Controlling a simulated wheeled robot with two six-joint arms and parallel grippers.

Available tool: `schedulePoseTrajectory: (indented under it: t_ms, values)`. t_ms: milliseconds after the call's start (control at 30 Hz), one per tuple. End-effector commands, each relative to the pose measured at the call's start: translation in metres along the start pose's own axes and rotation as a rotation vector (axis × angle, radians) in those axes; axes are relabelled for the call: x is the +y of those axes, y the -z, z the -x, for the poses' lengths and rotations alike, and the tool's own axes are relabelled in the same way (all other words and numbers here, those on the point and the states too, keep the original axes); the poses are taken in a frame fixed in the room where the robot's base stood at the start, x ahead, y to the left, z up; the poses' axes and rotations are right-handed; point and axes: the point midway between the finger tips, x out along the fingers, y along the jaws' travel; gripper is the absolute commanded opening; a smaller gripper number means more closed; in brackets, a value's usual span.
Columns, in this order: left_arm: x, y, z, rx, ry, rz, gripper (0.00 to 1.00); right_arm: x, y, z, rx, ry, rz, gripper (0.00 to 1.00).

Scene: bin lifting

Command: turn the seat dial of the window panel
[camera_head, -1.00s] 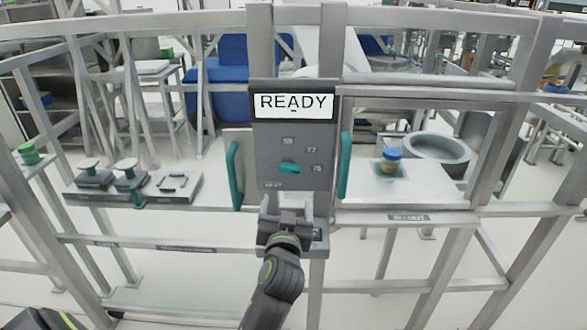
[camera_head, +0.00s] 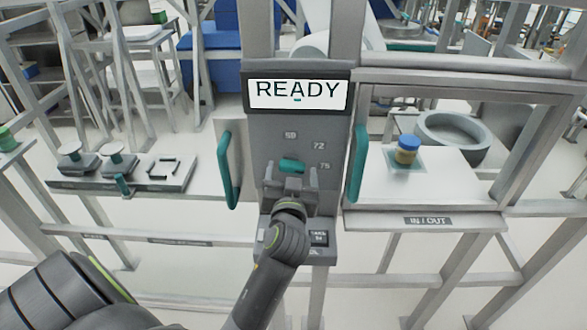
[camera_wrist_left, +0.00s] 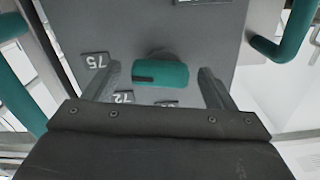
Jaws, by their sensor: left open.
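The window panel (camera_head: 263,140) is a grey upright plate with a screen (camera_head: 298,94) reading "READY". Its teal seat dial (camera_head: 292,166) lies about level, near the labels 72 and 75. The dial also shows in the left wrist view (camera_wrist_left: 162,74), with a dark mark at one end. My left gripper (camera_head: 290,184) is just below the dial in the head view. In the left wrist view its open fingers (camera_wrist_left: 163,84) stand on either side of the dial, with gaps between; I cannot tell how deep they reach. My right gripper is not in view.
Teal handles flank the panel at left (camera_head: 226,172) and right (camera_head: 357,165). A jar with a blue lid (camera_head: 406,150) stands on the right shelf (camera_head: 440,190). A left shelf holds a tray (camera_head: 110,178) with fixtures. Metal frame posts surround the panel.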

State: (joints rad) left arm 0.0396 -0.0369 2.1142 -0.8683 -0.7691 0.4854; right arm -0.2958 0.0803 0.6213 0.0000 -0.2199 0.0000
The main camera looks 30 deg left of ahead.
Motion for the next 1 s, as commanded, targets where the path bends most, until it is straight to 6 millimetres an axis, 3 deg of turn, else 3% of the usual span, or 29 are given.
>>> schedulePoseTrajectory:
  t_ms: [100, 433, 733, 1000]
  values:
    - [0.000, 0.000, 0.000, 0.000, 0.000, 0.000, 0.78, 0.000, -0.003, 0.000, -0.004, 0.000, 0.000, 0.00]
    - [0.000, 0.000, 0.000, -0.001, 0.000, 0.000, 0.35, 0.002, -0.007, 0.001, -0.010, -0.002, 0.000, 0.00]
    - [0.000, -0.001, 0.000, -0.001, 0.000, 0.022, 0.34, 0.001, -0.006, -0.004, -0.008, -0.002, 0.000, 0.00]
    - [0.001, -0.003, -0.001, 0.001, 0.002, 0.159, 0.34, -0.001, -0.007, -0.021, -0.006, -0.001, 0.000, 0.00]
